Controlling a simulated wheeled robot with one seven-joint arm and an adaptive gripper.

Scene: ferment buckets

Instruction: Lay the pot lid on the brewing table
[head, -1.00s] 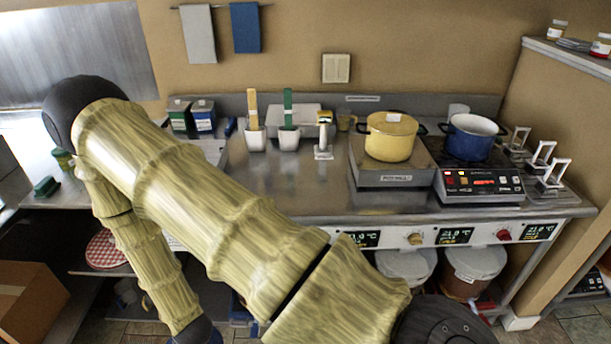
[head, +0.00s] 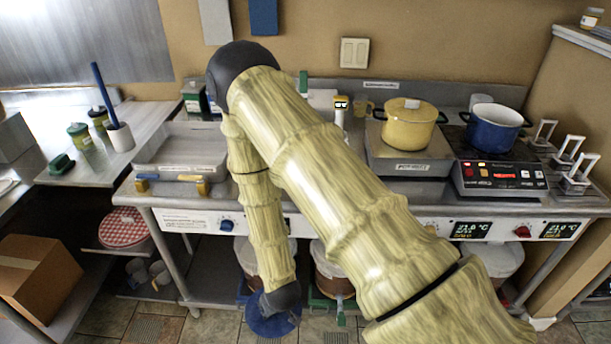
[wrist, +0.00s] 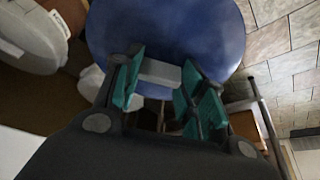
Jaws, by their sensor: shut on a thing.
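In the wrist view my gripper (wrist: 163,78) is shut on the grey handle of a round blue pot lid (wrist: 165,30). In the head view the lid (head: 268,320) shows low, beneath the end of my arm and below the table's front edge, in front of the under-table space. The gripper's fingers are not clear there. The brewing table (head: 318,190) is the steel counter along the wall. My arm covers much of its middle. A blue pot (head: 493,130) stands open, without a lid, on the hob at the table's right side.
A yellow lidded pot (head: 409,128) stands on a plate left of the hob (head: 498,176). A steel tray (head: 180,150) takes up the table's left end. Buckets (head: 333,272) stand beneath the table. A cardboard box (head: 38,275) is at lower left.

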